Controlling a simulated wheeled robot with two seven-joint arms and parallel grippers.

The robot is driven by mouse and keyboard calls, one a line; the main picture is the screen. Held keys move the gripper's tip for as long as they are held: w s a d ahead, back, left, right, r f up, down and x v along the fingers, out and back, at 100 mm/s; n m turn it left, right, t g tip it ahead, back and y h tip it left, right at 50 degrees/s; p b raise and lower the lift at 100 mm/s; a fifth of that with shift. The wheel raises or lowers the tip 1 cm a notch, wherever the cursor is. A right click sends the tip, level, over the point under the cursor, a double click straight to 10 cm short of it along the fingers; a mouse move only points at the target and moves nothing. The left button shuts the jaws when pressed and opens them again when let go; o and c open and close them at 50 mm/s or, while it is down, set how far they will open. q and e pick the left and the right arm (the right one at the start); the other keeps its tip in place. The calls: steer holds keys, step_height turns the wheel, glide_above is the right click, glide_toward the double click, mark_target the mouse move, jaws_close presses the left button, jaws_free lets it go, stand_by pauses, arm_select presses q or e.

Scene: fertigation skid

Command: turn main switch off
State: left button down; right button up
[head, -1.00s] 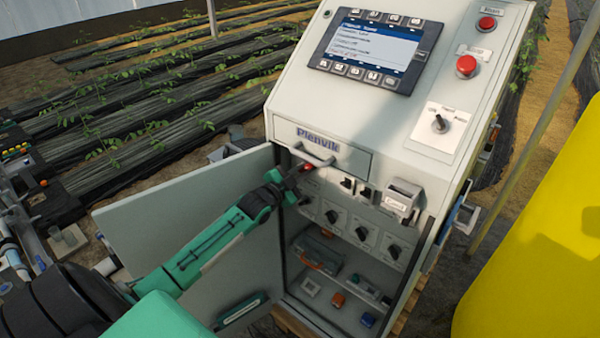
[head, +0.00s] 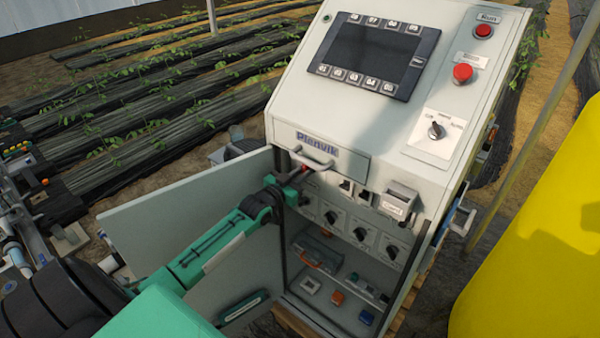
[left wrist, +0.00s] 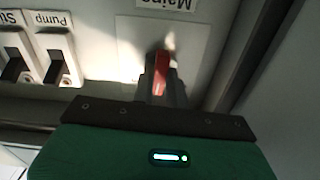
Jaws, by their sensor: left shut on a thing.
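The red main switch handle (left wrist: 160,75) sits on a pale plate under a "Mains" label (left wrist: 168,3) in the left wrist view. In the head view a bit of its red (head: 304,168) shows just below the drawer handle. My left gripper (head: 296,177) reaches into the open cabinet (head: 447,190) and is shut on the red handle. In the left wrist view its fingers (left wrist: 160,85) stand on both sides of the handle. The fingers hide part of the handle and plate. The cabinet's screen (head: 372,55) is dark. My right gripper is not in view.
Pump and other small switches (left wrist: 58,52) are beside the main switch. Several black knobs (head: 360,234) are lower inside. A drawer handle (head: 311,157) juts out just above. A yellow tank (head: 540,250) stands at right.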

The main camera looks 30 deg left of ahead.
arm_select(q)
steer(key=shift+n, duration=4.9)
steer(key=shift+d, duration=0.1)
steer(key=c, duration=1.4)
jaws_free()
